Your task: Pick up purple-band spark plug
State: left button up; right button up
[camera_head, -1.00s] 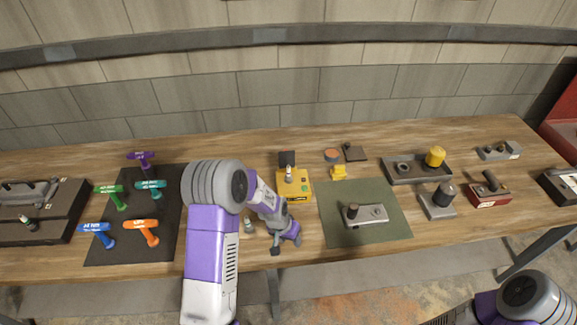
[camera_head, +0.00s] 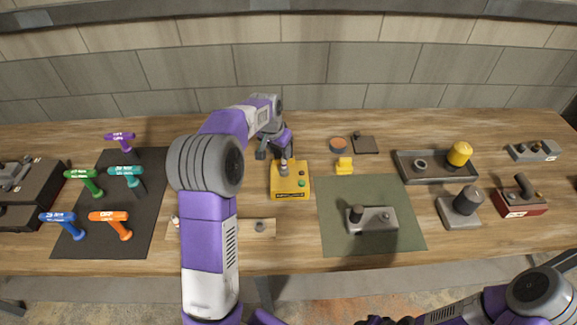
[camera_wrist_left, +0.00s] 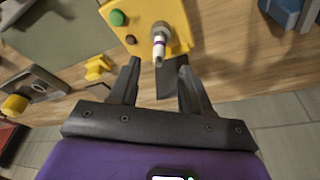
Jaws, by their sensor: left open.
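A spark plug (camera_head: 284,165) stands upright in the yellow box (camera_head: 290,192). In the left wrist view the plug (camera_wrist_left: 159,38) has a grey metal body and a pale end with a dark, purplish band, and it rises from the yellow box (camera_wrist_left: 190,25) with green and dark buttons. My left gripper (camera_head: 274,150) is just behind and above the plug. In the left wrist view its two fingers (camera_wrist_left: 159,68) are open and empty, with the plug's end just beyond the gap. My right gripper (camera_head: 385,320) is mostly cut off at the bottom edge.
A wooden strip (camera_head: 210,229) lies in front of the box, partly behind my left arm. A green mat (camera_head: 340,240) with a grey block lies at right. Yellow and grey fixtures stand beyond it.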

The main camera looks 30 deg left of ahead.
aim_at(284, 167)
pick_arm(q)
jog(key=x, duration=0.3)
jog(key=shift+f, duration=0.2)
jog(key=x, duration=0.4)
jog(key=shift+w+f, duration=0.25)
jog(key=shift+w, duration=0.1)
grip_shut()
